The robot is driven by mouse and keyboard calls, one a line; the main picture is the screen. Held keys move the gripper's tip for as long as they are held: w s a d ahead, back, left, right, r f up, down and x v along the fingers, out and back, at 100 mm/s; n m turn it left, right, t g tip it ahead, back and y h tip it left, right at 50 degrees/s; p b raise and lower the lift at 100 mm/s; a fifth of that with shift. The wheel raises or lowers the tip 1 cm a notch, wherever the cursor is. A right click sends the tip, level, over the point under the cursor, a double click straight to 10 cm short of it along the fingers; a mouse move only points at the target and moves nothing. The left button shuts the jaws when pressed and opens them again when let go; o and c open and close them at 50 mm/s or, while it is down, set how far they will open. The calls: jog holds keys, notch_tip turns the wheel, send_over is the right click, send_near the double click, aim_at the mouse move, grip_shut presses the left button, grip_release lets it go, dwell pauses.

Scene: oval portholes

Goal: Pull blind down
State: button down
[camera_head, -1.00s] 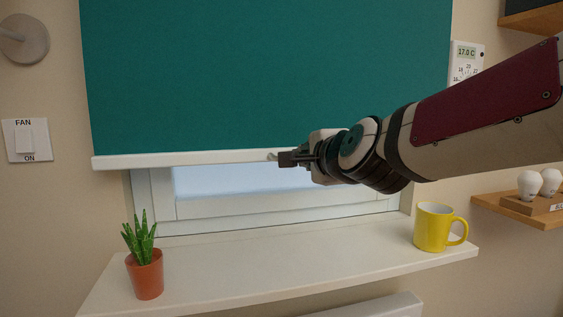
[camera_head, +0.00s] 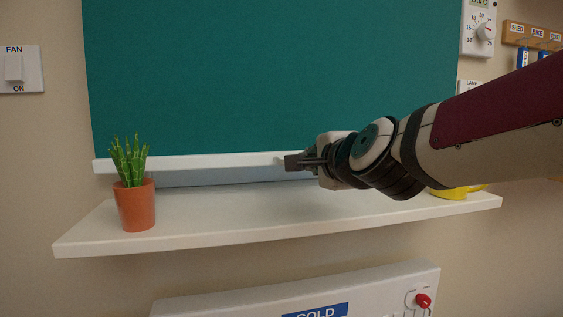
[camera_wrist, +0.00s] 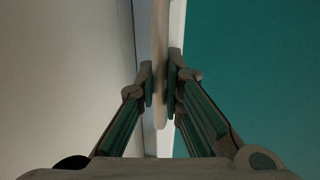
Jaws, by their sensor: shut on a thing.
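The teal blind (camera_head: 270,80) covers nearly all of the window in the head view. Its white bottom bar (camera_head: 210,163) hangs just above the sill, with a thin strip of window (camera_head: 230,178) below it. My gripper (camera_head: 291,162) is at the bar, right of its middle. In the wrist view my fingers (camera_wrist: 160,88) are shut on a narrow pale piece, the blind's pull (camera_wrist: 159,45), next to the white bar (camera_wrist: 177,25). In the head view the gripper hides the pull.
A potted plant (camera_head: 135,205) stands on the white sill (camera_head: 290,218) at the left, in front of the bar's left end. A yellow mug (camera_head: 452,193) is at the right, mostly hidden by my arm. A white heater (camera_head: 250,300) is below. The sill's middle is clear.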

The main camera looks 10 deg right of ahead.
jog(key=shift+f, duration=0.45)
jog(key=c, duration=1.7)
grip_release()
jog(key=shift+r, duration=0.1)
jog(key=shift+s+d+r, duration=0.1)
jog(key=shift+s+r, duration=0.15)
jog(key=shift+s, duration=0.3)
jog(key=v, duration=1.1)
jog(key=shift+f, duration=0.15)
